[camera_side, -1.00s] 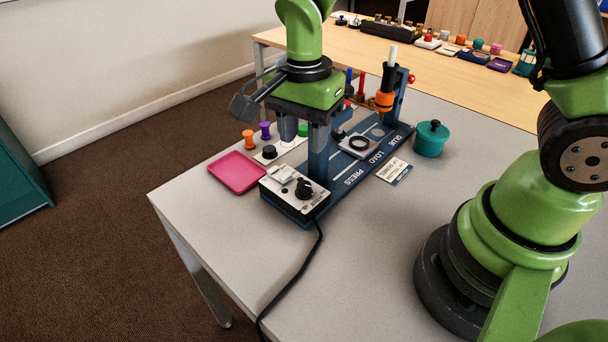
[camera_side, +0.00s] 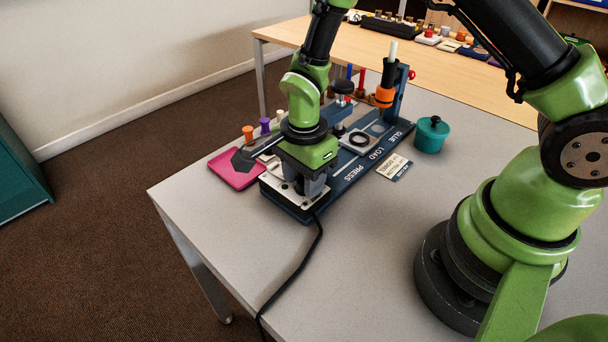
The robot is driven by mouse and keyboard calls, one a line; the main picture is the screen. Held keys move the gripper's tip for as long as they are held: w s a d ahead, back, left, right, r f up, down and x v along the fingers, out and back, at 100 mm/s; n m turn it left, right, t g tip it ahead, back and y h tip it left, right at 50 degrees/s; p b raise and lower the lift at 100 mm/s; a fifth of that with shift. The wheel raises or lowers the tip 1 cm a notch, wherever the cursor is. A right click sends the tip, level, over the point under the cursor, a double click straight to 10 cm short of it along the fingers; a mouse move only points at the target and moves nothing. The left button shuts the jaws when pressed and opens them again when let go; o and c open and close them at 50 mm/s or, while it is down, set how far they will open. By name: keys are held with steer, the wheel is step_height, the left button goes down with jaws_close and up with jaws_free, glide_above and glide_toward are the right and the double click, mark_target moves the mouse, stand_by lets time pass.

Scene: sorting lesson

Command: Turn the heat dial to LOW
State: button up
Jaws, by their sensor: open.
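The control box (camera_side: 272,187), dark blue with a white top, sits at the near end of the blue press fixture. The black heat dial (camera_side: 300,189) on its top is mostly hidden by my gripper (camera_side: 308,190). My gripper points down, low over the right part of the box, with its open fingers at the dial. I cannot tell whether the fingers touch the dial. The dial's pointer and its markings cannot be read in this view.
A pink tray (camera_side: 232,178) lies left of the box. The blue fixture (camera_side: 352,172), marked PRESS, LOAD and GLUE, runs back right. A teal pot (camera_side: 432,134) and a small card (camera_side: 394,166) stand right of it. A black cable (camera_side: 300,270) crosses the clear table front.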

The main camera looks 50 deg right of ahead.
steer(key=c, duration=0.6)
steer(key=shift+n, duration=2.9)
steer(key=o, duration=0.6)
